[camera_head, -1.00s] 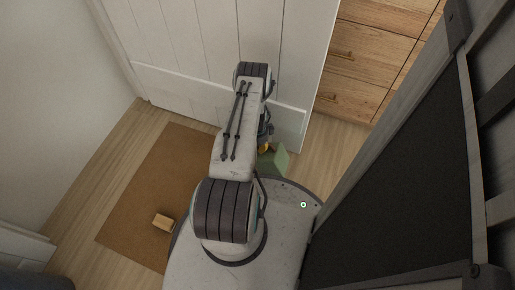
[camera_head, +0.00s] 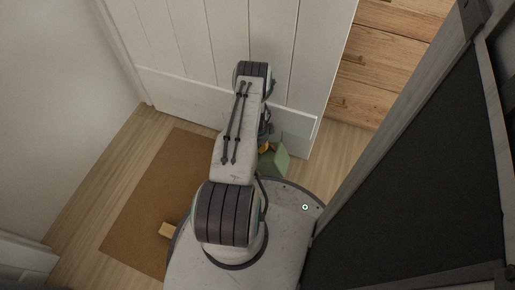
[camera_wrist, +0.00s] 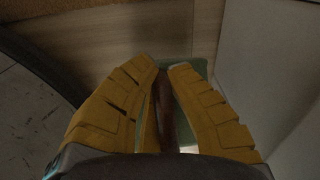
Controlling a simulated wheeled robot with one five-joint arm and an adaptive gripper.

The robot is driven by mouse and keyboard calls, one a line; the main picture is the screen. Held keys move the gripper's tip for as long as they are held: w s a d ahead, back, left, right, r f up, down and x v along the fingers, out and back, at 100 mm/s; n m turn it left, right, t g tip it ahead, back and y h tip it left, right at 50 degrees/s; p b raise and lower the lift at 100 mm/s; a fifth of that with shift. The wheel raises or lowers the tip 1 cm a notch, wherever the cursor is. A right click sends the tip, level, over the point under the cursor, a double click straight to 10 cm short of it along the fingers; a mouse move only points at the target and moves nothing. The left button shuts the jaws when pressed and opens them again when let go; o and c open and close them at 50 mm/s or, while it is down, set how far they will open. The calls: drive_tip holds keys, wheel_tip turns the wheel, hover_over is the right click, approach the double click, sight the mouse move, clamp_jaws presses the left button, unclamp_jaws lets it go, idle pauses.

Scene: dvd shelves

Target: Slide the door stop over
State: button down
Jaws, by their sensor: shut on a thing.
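A green piece (camera_head: 274,161), which looks like the door stop, is on or near the floor by the white door (camera_head: 215,60), beside my gripper. In the wrist view the green piece (camera_wrist: 198,68) shows behind my gripper (camera_wrist: 166,72), whose yellow fingers are closed around a narrow brown part (camera_wrist: 166,105). I cannot tell whether the brown part belongs to the green piece. In the head view my arm hides most of the gripper.
Wooden drawers (camera_head: 385,70) stand behind the door's right edge. A dark-panelled frame (camera_head: 410,190) is close on my right.

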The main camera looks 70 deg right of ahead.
drive_tip(key=c, duration=1.3)
unclamp_jaws()
drive_tip(key=shift+c, duration=0.2)
wheel_tip(320, 180, up, 12)
drive_tip(key=shift+d, duration=0.1)
